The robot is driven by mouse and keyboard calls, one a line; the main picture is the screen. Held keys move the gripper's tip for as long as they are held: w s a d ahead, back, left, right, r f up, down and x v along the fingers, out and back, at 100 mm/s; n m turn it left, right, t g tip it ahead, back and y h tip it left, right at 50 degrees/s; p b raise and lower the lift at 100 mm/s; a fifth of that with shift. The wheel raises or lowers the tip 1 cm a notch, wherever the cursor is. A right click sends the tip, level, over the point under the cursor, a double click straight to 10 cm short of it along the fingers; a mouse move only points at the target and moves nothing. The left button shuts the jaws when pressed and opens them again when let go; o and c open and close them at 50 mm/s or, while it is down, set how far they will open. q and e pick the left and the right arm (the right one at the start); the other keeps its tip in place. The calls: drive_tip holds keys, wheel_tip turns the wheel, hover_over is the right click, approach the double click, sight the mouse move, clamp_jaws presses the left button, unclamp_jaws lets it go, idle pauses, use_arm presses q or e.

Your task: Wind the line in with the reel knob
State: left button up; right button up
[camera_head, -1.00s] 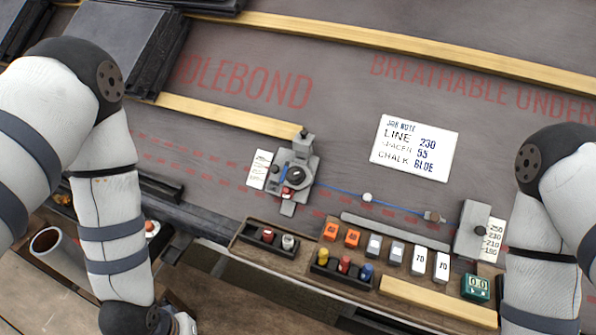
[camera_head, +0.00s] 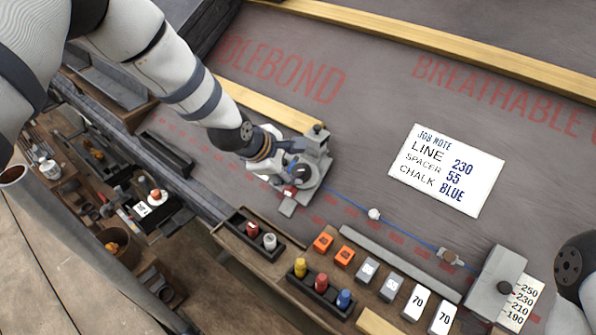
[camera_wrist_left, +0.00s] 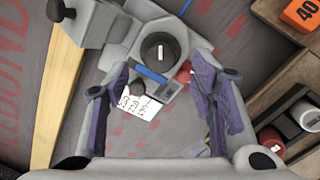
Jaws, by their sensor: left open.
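The grey reel unit (camera_head: 311,172) sits on the dark roof membrane. In the left wrist view it shows a black round dial (camera_wrist_left: 159,47) with a white mark, a blue bar (camera_wrist_left: 153,77), a small dark knob (camera_wrist_left: 146,88) and a red part (camera_wrist_left: 185,73). A blue line (camera_head: 345,197) runs from the unit past a white bead (camera_head: 375,214) and a small clip (camera_head: 450,257) to a grey block (camera_head: 497,284). My left gripper (camera_head: 277,168) is open at the unit. Its purple fingers (camera_wrist_left: 158,80) stand either side of the bar and small knob, apparently holding nothing. My right gripper is out of frame.
A job note (camera_head: 447,170) reads line 230, spacer 55, chalk blue. A wooden tray (camera_head: 232,232) with chalk bottles and spacer blocks lies in front of the line. Wooden battens (camera_head: 265,108) cross the membrane. A grey post with a black knob (camera_wrist_left: 58,10) stands beside the reel.

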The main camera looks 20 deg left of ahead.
sight(298, 171)
use_arm(q)
drive_tip(key=x, duration=0.4)
drive_tip(key=shift+b, duration=0.35)
drive_tip(key=c, duration=1.1)
drive_tip(key=shift+c, duration=0.2)
